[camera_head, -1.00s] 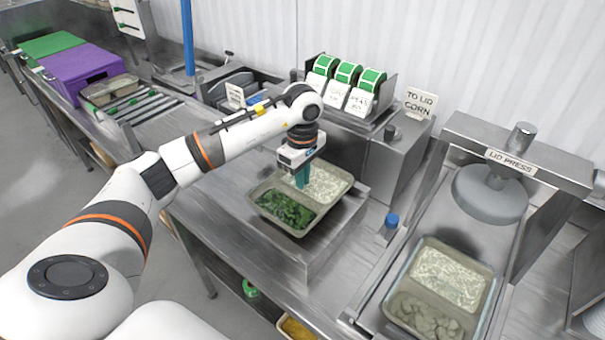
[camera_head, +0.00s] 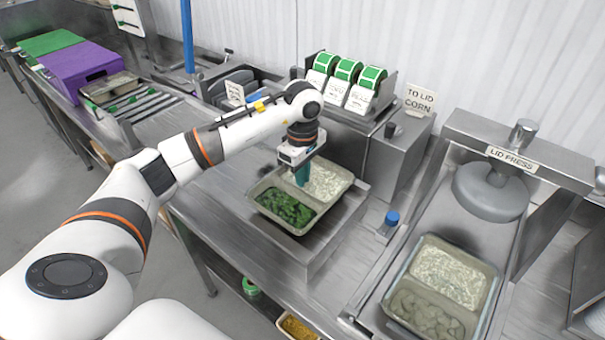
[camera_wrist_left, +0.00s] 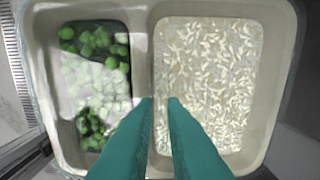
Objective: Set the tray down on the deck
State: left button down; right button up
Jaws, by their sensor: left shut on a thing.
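A two-compartment tray (camera_head: 262,186) with green vegetables in one compartment and white rice in the other is on or just over the raised steel deck (camera_head: 338,222) in the head view. I cannot tell if its underside touches the deck. My left gripper (camera_head: 301,178) points straight down at the tray's middle, shut on the divider between the compartments. In the left wrist view the teal fingers (camera_wrist_left: 160,105) meet the divider, and the tray (camera_wrist_left: 143,50) fills most of the picture. My right gripper is not in view.
A second tray (camera_head: 488,268) with rice and a greyish food sits at the lid press (camera_head: 490,192) on the right. A label dispenser (camera_head: 388,85) stands behind the deck. A blue-capped item (camera_head: 391,219) is to the deck's right. Purple (camera_head: 80,68) and green boxes are far left.

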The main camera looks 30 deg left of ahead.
pick_arm(q)
jog(key=shift+f+b, duration=0.55)
jog(key=shift+b, duration=0.4)
dwell(1.1)
jog(key=c, duration=0.9)
grip_release()
jog(key=shift+r, duration=0.1)
jog(key=shift+r+p, duration=2.35)
jog(key=shift+r, duration=1.55)
jog(key=shift+s+f, duration=0.1)
jog(key=shift+s, duration=0.05)
